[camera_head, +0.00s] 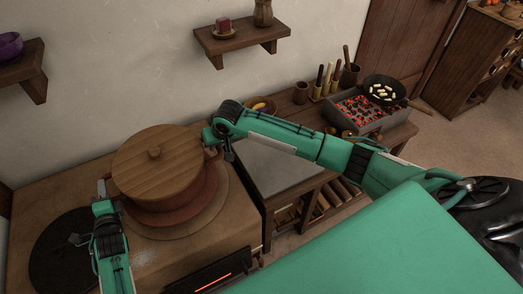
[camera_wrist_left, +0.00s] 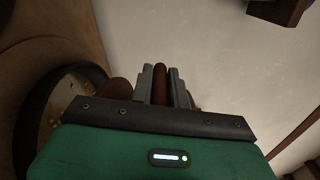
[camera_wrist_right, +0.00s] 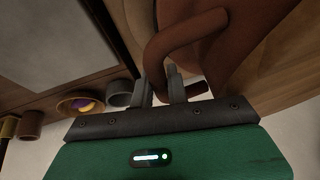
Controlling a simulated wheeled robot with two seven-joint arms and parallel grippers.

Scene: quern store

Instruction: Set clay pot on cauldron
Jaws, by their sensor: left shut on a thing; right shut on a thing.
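The reddish-brown clay pot (camera_head: 190,205) with a round wooden lid (camera_head: 150,170) is over the pale round patch on the stove top. I cannot tell whether its base touches. My left gripper (camera_head: 102,192) is shut on its left handle, which shows upright between the fingers in the left wrist view (camera_wrist_left: 161,84). My right gripper (camera_head: 211,150) is shut on the looped right handle, also seen in the right wrist view (camera_wrist_right: 183,35). No separate cauldron can be made out for certain; the pot hides what is under it.
The brown stove top (camera_head: 160,262) has a dark round plate (camera_head: 52,255) at its left. A grey slab (camera_head: 275,165) lies to the right. Wall shelves hang above.

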